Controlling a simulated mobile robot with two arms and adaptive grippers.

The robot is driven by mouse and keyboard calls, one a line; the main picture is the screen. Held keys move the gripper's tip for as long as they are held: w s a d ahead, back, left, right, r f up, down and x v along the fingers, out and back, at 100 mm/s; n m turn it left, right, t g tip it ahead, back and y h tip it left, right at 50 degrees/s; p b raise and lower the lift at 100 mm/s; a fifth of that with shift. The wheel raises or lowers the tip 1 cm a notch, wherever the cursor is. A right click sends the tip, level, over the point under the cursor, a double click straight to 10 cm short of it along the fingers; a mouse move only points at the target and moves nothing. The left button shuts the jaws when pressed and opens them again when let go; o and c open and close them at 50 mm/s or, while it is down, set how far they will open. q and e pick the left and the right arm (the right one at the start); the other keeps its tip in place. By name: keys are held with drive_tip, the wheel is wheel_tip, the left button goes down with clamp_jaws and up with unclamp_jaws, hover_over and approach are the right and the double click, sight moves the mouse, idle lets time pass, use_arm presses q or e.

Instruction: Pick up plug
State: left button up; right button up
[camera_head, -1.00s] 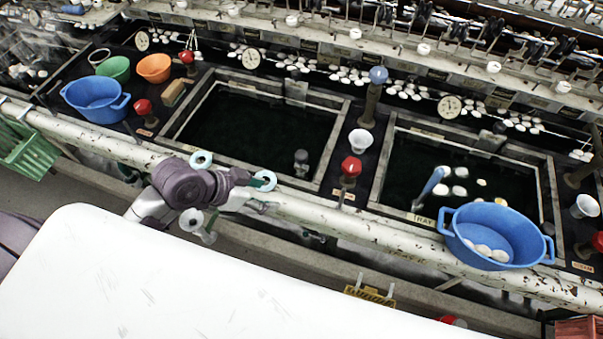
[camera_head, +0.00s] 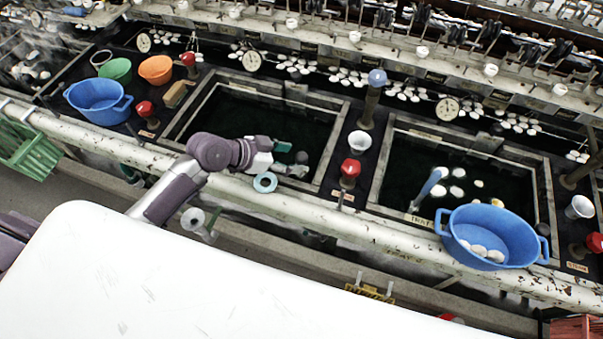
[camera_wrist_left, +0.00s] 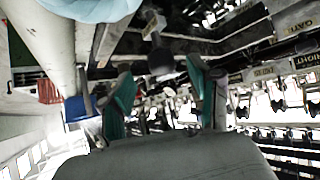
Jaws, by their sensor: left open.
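The plug (camera_head: 302,157) looks like a small dark grey cylinder standing in the left basin (camera_head: 215,105), near its front right corner. My left gripper (camera_head: 291,160) reaches over the front rail into that basin. It is open, with its fingers just left of the plug and partly in front of it. In the left wrist view a grey knob that looks like the plug (camera_wrist_left: 160,58) shows beyond the teal-padded fingers of the left gripper (camera_wrist_left: 158,85), between their tips. I cannot tell if they touch it. My right gripper is not in view.
A pale rail (camera_head: 330,215) runs along the front of the basins. A red-knobbed valve (camera_head: 350,168) stands right of the left basin. A blue tub (camera_head: 490,232) with white cocoons sits at the right basin's front edge. Blue, green and orange bowls stand at left.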

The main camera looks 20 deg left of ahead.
sight(301, 159)
use_arm(q)
drive_tip(key=p+x, duration=0.1)
drive_tip(key=x, duration=0.4)
drive_tip(key=shift+a+f, duration=0.2)
drive_tip(key=shift+c, duration=0.3)
clamp_jaws()
